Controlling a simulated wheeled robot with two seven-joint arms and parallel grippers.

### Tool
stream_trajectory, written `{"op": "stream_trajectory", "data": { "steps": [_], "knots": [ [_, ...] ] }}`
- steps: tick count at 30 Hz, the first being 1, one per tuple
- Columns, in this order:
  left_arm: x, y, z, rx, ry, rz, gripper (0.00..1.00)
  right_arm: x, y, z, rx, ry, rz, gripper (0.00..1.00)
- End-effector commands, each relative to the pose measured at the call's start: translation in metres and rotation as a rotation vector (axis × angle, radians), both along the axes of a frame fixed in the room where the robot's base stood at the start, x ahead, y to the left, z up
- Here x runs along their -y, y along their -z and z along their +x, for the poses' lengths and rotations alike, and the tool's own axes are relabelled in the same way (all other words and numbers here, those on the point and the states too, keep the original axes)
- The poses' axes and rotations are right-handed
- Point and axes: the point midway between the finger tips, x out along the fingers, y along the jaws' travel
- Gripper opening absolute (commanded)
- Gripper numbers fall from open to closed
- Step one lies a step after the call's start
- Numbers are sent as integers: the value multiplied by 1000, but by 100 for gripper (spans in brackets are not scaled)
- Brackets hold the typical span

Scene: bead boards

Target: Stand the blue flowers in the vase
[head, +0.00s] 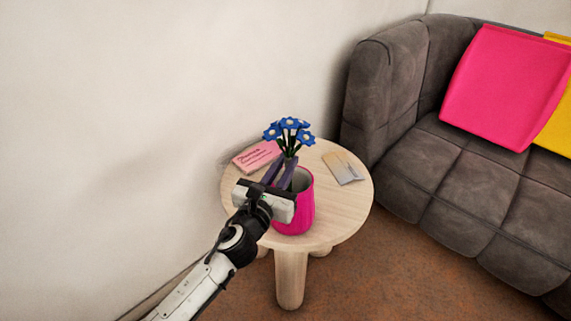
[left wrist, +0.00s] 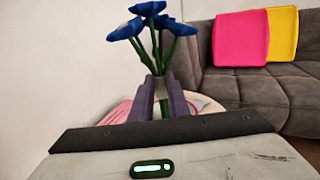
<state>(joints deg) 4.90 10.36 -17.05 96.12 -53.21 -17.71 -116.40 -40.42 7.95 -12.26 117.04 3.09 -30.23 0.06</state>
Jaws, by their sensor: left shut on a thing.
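The bunch of blue flowers (head: 289,132) is upright, with blue heads and green stems. It also shows in the left wrist view (left wrist: 150,20). My left gripper (head: 286,170) is shut on the stems below the heads, with its fingers (left wrist: 161,92) on either side of them. The pink vase (head: 298,215) stands upright on the table, its pale opening partly showing to the right of my fingers. My gripper covers the vase's left part. The lower stem ends are hidden, so I cannot tell whether they are inside the opening. My right gripper is not in view.
The round wooden table (head: 345,205) also holds a pink book (head: 255,156) at the back left and a pale card or booklet (head: 343,167) at the right. A grey sofa (head: 450,190) with a pink cushion (head: 505,90) and a yellow cushion (head: 557,120) stands right. A wall is behind.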

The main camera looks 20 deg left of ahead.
Motion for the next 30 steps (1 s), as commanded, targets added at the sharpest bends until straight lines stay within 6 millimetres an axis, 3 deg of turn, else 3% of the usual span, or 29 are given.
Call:
{"op": "stream_trajectory", "data": {
  "steps": [5, 6, 9, 20, 30],
  "knots": [
    [0, 0, 0, 1, 0, 0, 0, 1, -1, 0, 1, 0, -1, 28],
    [0, 0, 0, 0, 0, 0, 20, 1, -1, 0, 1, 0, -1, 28],
    [0, -1, 0, 1, 0, 0, 37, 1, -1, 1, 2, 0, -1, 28],
    [0, -1, -6, 0, 0, 1, 37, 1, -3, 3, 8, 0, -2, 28],
    [-3, 1, -69, -2, 1, 0, 37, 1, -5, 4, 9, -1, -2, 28]
  ]
}}
